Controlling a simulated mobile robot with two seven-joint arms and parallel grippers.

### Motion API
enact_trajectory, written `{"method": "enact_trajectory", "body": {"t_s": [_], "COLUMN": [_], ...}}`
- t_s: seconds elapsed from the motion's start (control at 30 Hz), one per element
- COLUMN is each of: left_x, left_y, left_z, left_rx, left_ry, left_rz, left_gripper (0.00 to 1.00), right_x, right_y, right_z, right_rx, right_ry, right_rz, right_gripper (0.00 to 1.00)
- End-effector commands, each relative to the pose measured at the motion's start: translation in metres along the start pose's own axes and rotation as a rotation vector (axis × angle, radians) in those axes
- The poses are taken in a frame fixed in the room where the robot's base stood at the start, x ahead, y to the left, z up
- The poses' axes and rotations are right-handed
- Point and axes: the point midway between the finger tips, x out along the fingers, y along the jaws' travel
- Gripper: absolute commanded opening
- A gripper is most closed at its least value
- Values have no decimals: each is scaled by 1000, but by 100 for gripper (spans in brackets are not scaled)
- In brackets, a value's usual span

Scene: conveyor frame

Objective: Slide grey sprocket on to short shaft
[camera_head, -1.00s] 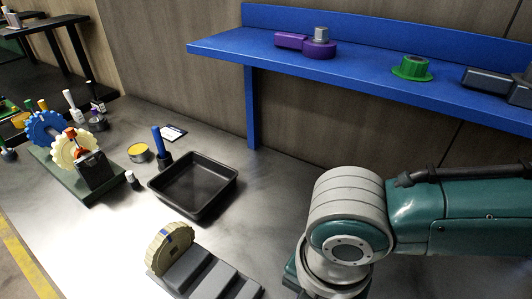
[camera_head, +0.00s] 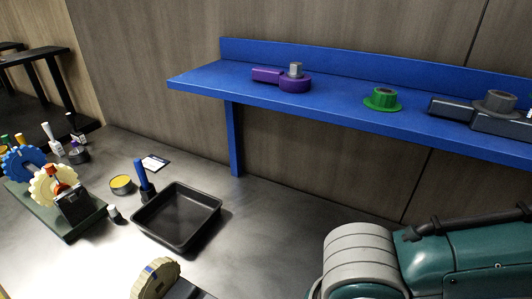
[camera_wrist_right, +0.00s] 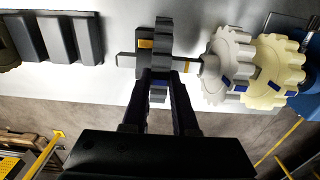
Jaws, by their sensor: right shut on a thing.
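My right gripper (camera_wrist_right: 161,82) points away from the camera in the right wrist view. Its two fingers are shut on a dark grey sprocket (camera_wrist_right: 162,28), seen edge-on. A shaft with a yellow band (camera_wrist_right: 187,66) shows just right of the sprocket; I cannot tell whether the sprocket is around it or only in front of it. A dark block with an orange patch (camera_wrist_right: 145,43) is close on the sprocket's left. A pale grey-white sprocket (camera_wrist_right: 226,55) and a cream sprocket (camera_wrist_right: 275,68) stand further right. The head view does not show either gripper.
In the head view, a black tray (camera_head: 176,240) stands mid-table, left of my right arm. A tan sprocket (camera_head: 155,280) stands at the bottom edge. A slotted grey rack (camera_wrist_right: 55,38) lies left in the wrist view. A blue shelf (camera_head: 330,98) holds purple, green and grey parts.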

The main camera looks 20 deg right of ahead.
Motion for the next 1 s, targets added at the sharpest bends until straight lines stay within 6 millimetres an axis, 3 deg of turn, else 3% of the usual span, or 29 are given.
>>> {"method": "enact_trajectory", "body": {"t_s": [0.9, 0.93, 1.0], "left_x": [-13, -13, -13], "left_y": [-3, -3, -3], "left_z": [-4, -4, -4], "left_rx": [9, 9, 9], "left_ry": [-1, -1, -1], "left_rz": [-8, -8, -7], "left_gripper": [86, 86, 86], "right_x": [0, 0, 0], "right_y": [-26, -25, -25], "right_z": [0, 0, 0], "right_rx": [0, 0, 0], "right_ry": [0, 0, 0], "right_rz": [2, 2, 2], "right_gripper": [0, 28, 36]}}
